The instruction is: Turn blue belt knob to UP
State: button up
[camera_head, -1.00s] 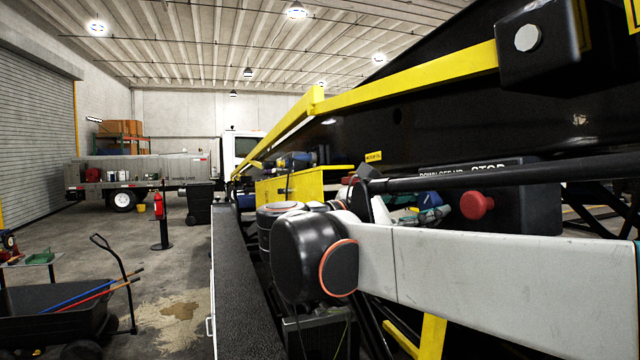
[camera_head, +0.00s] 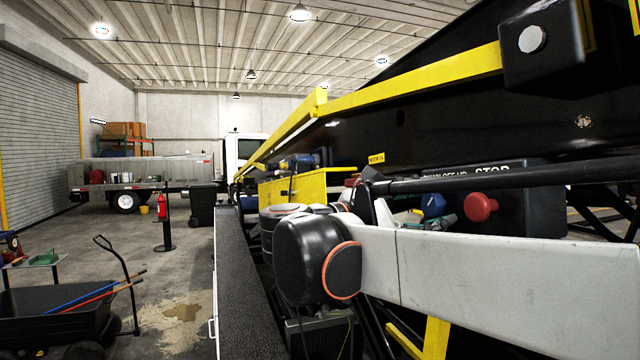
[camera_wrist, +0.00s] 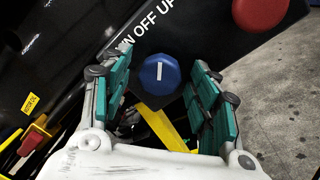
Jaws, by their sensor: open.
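The blue belt knob (camera_wrist: 159,74) sits on the dark control panel (camera_wrist: 210,35) in the wrist view, under the white lettering that reads "OFF UP". Its white pointer line stands about upright in that picture. My gripper (camera_wrist: 160,88) is open, with its green finger pads on either side of the knob and apart from it. In the head view the knob (camera_head: 433,205) shows above my arm, left of the red stop button (camera_head: 481,207). My gripper is mostly hidden there behind my arm, with a bit of green (camera_head: 445,222) showing near the knob.
The red stop button (camera_wrist: 258,12) is close above and right of the knob in the wrist view. A black bar (camera_head: 480,177) crosses in front of the panel. A yellow strut (camera_wrist: 165,128) lies below the knob. Open concrete floor is at the right in the wrist view.

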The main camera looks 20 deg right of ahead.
jog(key=shift+a, duration=0.15)
jog(key=a, duration=0.7)
jog(key=shift+s+a+f, duration=0.25)
jog(key=s+d+f+m+t+y+b, duration=0.1)
jog(key=s+d+f+y+b, duration=0.3)
jog(key=f, duration=0.8)
jog(key=a+f+y+b, duration=0.15)
jog(key=f+b, duration=0.45)
jog(key=f, duration=0.6)
jog(key=s+d+f+m+t+y+b, duration=0.1)
jog(key=s+d+f+y+b, duration=0.3)
jog(key=f, duration=0.8)
jog(key=s+a+f+m+t+y+b, duration=0.1)
jog(key=a+f+m+y+b, duration=0.1)
jog(key=f+b, duration=0.4)
jog(key=s+a+f+m+t+y+b, duration=0.1)
jog(key=a+f+m+y+b, duration=0.2)
jog(key=f, duration=1.1)
jog(key=s+a+f+m+t+y+b, duration=0.1)
jog(key=s+a+f+m+y+b, duration=0.1)
jog(key=a+f+b, duration=0.6)
notch_tip(320, 180, down, 3)
jog(key=shift+r+m+y+b, duration=0.25)
jog(key=shift+m+y, duration=0.25)
jog(key=shift+y, duration=0.55)
jog(key=shift+a+f, duration=0.1)
